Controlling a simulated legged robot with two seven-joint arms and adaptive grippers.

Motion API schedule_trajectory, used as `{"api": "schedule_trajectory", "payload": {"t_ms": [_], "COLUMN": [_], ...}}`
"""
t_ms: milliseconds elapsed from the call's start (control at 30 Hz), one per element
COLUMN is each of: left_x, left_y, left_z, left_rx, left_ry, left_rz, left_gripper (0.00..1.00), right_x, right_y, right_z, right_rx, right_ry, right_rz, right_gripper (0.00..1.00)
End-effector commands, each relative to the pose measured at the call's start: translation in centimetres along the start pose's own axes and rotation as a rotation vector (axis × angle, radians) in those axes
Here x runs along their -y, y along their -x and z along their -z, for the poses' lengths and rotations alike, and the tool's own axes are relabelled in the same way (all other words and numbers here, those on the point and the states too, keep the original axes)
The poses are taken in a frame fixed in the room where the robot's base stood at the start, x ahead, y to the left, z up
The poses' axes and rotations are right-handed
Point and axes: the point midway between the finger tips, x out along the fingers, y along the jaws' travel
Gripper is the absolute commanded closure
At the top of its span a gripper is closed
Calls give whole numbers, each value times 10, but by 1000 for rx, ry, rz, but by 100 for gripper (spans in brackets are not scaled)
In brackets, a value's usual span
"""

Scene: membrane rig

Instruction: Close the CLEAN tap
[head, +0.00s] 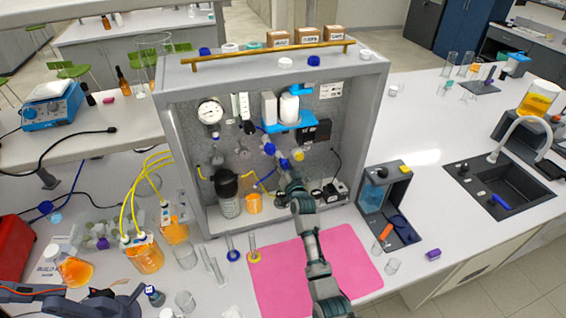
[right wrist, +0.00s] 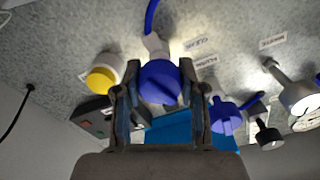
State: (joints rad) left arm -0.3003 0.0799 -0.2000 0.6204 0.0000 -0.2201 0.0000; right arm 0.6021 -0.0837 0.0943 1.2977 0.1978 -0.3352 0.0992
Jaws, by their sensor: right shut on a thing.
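My right gripper (head: 284,168) reaches into the grey rig cabinet (head: 188,130), at the tap area of its back panel. In the right wrist view my right gripper (right wrist: 161,98) is shut on a blue tap knob (right wrist: 160,82), one finger on each side. The knob has a groove across its face. A small label above it seems to read CLEAN, though it is rotated and blurred. A second blue knob (right wrist: 226,117) and a yellow knob (right wrist: 103,77) flank it, both outside the fingers. At the bottom left of the head view, dark parts of my left arm show; its jaws are unclear.
A black-capped bottle (head: 228,195) and an orange-filled beaker (head: 254,204) stand low in the cabinet. A pink mat (head: 275,285) lies in front, under my right arm. Orange flasks with yellow tubes stand left. A grey sink (head: 500,185) is right.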

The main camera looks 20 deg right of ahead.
Motion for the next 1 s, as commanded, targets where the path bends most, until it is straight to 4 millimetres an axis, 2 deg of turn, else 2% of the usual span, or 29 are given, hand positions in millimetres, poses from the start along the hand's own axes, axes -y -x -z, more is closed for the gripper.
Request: {"api": "schedule_trajectory", "payload": {"t_ms": [200,500,1000], "left_x": [0,0,0], "left_y": [9,14,16], "left_z": [1,2,2], "left_rx": [-1,-1,-1], "left_ry": [0,0,0], "left_rz": [0,0,0], "left_gripper": [60,60,60], "right_x": [0,-1,-2], "right_y": [0,0,0], "right_z": [-1,-2,-3], "right_rx": [5,4,4], "right_ry": [-174,-333,-395], "right_rz": [-2,-2,-2], "right_gripper": [95,95,95]}}
